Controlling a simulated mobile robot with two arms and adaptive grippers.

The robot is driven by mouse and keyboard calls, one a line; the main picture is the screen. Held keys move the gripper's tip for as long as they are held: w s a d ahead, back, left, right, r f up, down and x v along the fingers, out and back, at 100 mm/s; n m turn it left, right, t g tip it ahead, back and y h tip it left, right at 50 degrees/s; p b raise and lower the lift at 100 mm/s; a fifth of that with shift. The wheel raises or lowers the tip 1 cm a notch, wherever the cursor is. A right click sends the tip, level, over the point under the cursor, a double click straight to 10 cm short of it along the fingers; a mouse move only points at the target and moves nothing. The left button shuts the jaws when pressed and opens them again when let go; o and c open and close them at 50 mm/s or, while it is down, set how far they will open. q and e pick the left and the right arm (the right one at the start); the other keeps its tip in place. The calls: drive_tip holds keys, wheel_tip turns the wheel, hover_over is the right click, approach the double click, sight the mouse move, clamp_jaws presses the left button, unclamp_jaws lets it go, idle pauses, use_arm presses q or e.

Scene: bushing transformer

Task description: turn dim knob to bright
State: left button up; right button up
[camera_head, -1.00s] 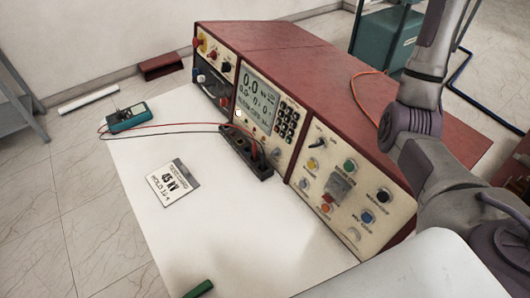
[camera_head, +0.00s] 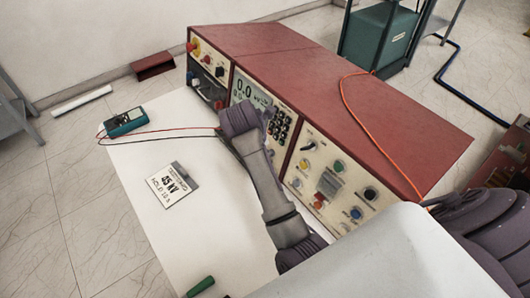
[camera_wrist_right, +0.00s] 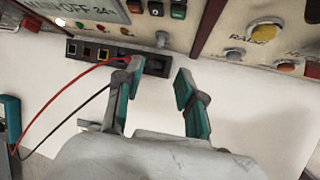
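The red test console (camera_head: 330,95) stands at the back with its cream control panels facing the white table. I cannot read a "dim" label, so I cannot tell which knob is the dim knob. A pointer knob (camera_head: 308,145) is at the upper left of the right panel. Small grey knobs (camera_wrist_right: 162,39) and (camera_wrist_right: 233,54) show low on the panels in the right wrist view. My right gripper (camera_wrist_right: 158,70) is open and empty in front of the console, its teal-padded fingers apart. My right arm hides part of the middle panel in the head view. My left gripper is not in view.
A black terminal block (camera_wrist_right: 118,57) with red and black leads sits close beyond the fingers. The table's left part is mostly clear.

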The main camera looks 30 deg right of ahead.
drive_tip(key=x, duration=1.1)
drive_tip(key=shift+w, duration=0.1)
